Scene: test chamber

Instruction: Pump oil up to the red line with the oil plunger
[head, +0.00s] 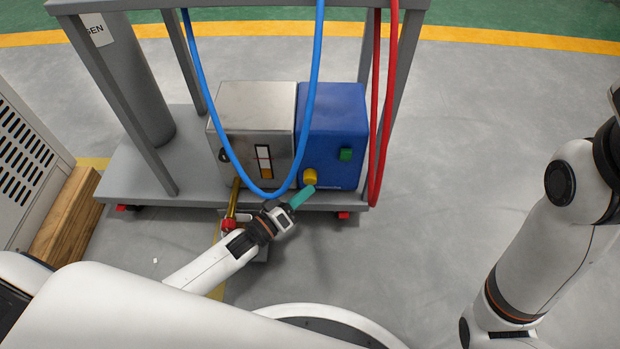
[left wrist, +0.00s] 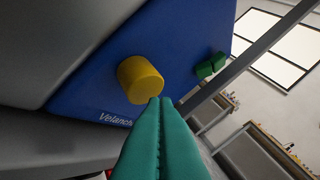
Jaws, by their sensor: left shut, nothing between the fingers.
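The yellow round knob (head: 309,177), which looks like the oil plunger, sticks out of the lower front of the blue box (head: 335,125). The knob (left wrist: 140,79) is large in the left wrist view. The steel box (head: 256,110) beside it has an upright gauge window (head: 264,161). Amber oil shows in its lower part, below a red line. My left gripper (head: 306,193) has green fingers, shut and empty, just below the knob. Its fingertips (left wrist: 161,100) overlap the knob's lower right edge in the wrist view; I cannot tell whether they touch. My right gripper is out of view.
The boxes stand on a grey cart (head: 150,185). A blue hose (head: 314,85) hangs in front of them, and red hoses (head: 385,110) hang to the right. A green switch (head: 346,154) is on the blue box. Floor at right is clear.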

